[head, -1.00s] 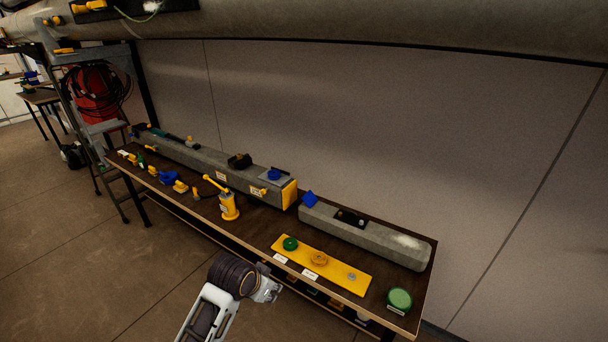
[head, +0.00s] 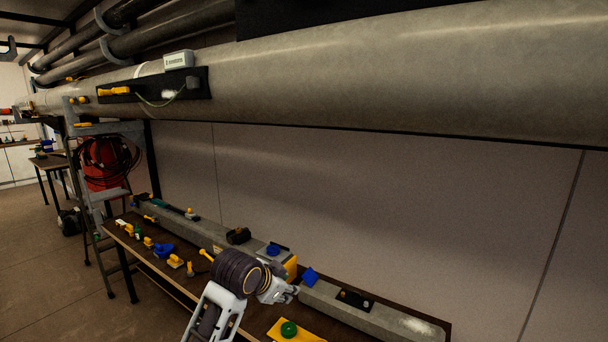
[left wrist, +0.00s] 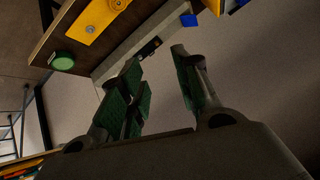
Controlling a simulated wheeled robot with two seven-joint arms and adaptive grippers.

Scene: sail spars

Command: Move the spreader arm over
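A large grey tube (head: 400,75) runs across the top of the head view. It carries a black plate (head: 150,97) with a yellow fitting (head: 115,91), a thin green cord and a small white label box (head: 178,60). Which part is the spreader arm I cannot tell. My left gripper (head: 288,294) is in front of the bench, below the tube and apart from the plate. In the left wrist view its green-padded fingers (left wrist: 158,88) stand apart with nothing between them. My right gripper is in neither view.
A long bench holds grey beams (head: 375,316), a blue block (head: 310,277), a yellow strip with a green knob (head: 289,329) and several small yellow and blue parts. A stepladder (head: 95,215) and a red hose reel (head: 105,170) stand at left. The wall behind is bare.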

